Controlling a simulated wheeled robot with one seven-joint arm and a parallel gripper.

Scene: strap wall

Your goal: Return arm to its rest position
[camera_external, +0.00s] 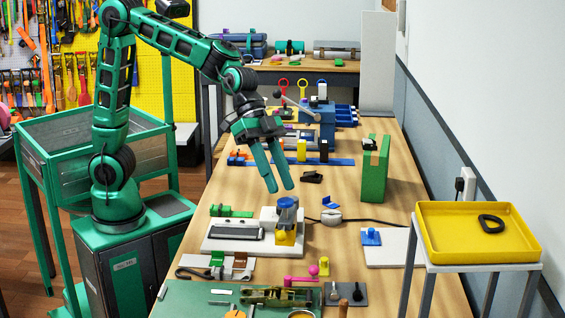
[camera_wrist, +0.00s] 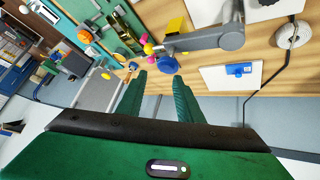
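My green arm reaches from its base at the left out over the wooden workbench (camera_external: 345,205). My gripper (camera_external: 281,188) points downward above the middle of the bench. Its two green fingers are apart, with nothing held between them. In the wrist view the gripper (camera_wrist: 158,75) also shows its fingers spread and empty. A blue-grey and yellow device (camera_external: 288,222) on a white base stands just below the fingertips in the outside view; I cannot tell the exact gap.
A green block (camera_external: 374,172) stands upright to the right of the gripper. A blue rack (camera_external: 318,122) stands behind. A green bin cart (camera_external: 75,150) is beside my base.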

